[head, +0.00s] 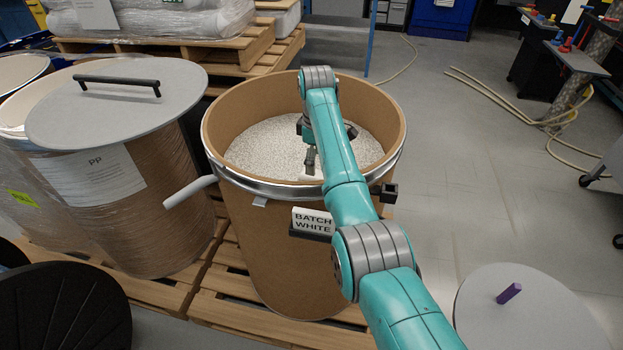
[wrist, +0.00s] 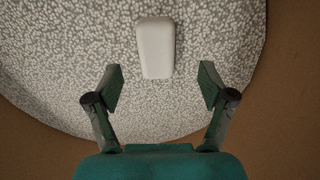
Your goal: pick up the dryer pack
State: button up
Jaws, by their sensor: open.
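The dryer pack is a small white rounded block (wrist: 155,47) lying on the pale pellets in the wrist view. It sits just beyond my open fingertips, roughly centred between them. In the head view only a small pale part of it (head: 311,165) shows beside my finger. My gripper (wrist: 160,88) is open and empty above the pellets. In the head view my gripper (head: 310,160) reaches down inside the open drum (head: 270,240), partly hidden by my arm. Speckled white pellets (head: 262,145) fill the drum below its rim.
The drum has a metal rim band, a lever (head: 190,190) on its left and a "BATCH WHITE" label (head: 313,221). A lidded PP drum (head: 150,210) stands close on the left. A grey lid with a purple handle (head: 510,293) is at lower right. Hoses (head: 510,108) lie on open floor.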

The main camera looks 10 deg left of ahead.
jog(key=shift+w+a+f, duration=0.1)
jog(key=shift+w+f, duration=0.05)
jog(key=shift+f, duration=1.45)
jog(key=shift+w+a+f, duration=0.1)
jog(key=shift+f, duration=1.5)
jog(key=c, duration=1.3)
